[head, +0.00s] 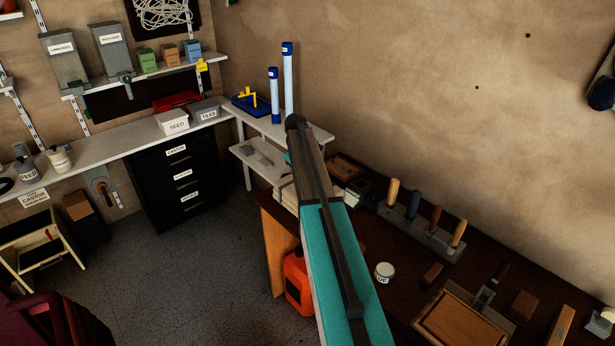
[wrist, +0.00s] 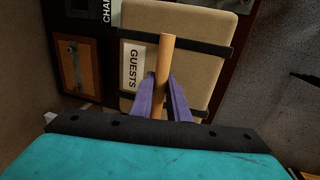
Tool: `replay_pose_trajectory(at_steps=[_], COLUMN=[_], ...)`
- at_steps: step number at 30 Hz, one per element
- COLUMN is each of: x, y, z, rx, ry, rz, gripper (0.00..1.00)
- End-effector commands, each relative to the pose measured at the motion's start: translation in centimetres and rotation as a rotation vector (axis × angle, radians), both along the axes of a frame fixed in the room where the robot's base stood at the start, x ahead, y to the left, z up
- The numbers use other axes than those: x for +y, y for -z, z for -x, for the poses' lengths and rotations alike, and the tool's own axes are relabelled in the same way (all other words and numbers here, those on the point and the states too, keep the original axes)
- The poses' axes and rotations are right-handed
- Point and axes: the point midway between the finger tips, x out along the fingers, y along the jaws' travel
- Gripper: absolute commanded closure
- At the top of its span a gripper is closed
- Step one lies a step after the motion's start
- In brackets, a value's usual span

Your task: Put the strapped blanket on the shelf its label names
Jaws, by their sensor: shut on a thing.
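In the wrist view, the strapped blanket (wrist: 190,60) is a beige folded block with two black straps. A wooden handle (wrist: 165,52) runs across the straps. Its white label (wrist: 133,66) reads GUESTS. My gripper (wrist: 161,82) has its purple fingers shut on the handle. In the head view my teal arm hides the gripper. Pale layered edges beside the arm may be the blanket, but I cannot tell. A white upper shelf (head: 312,133) and a lower shelf (head: 262,165) stand in the corner. I see no GUESTS label on any shelf.
A dark bench (head: 405,285) at the right holds a rack of wooden-handled tools (head: 420,232), a white jar (head: 384,272) and a framed tray (head: 462,325). An orange can (head: 296,280) stands beside it. Black drawers (head: 180,185) stand left. The grey floor (head: 185,285) between is clear.

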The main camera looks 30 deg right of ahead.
Motion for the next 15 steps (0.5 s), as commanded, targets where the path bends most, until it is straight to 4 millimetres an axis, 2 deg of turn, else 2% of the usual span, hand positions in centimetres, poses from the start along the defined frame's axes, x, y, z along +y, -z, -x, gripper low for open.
replay_pose_trajectory(at_steps=[4, 5, 8, 15], x=[-0.01, 0.02, 0.02, 0.03], y=[0.05, 0.17, 0.14, 0.13], z=[-0.04, -0.01, -0.01, -0.02], rx=[-0.001, 0.000, 0.000, 0.000], ry=[0.000, 0.000, 0.000, 0.000], rz=[0.001, 0.000, 0.000, 0.000], gripper=[1.00, 0.82, 0.66, 0.66])
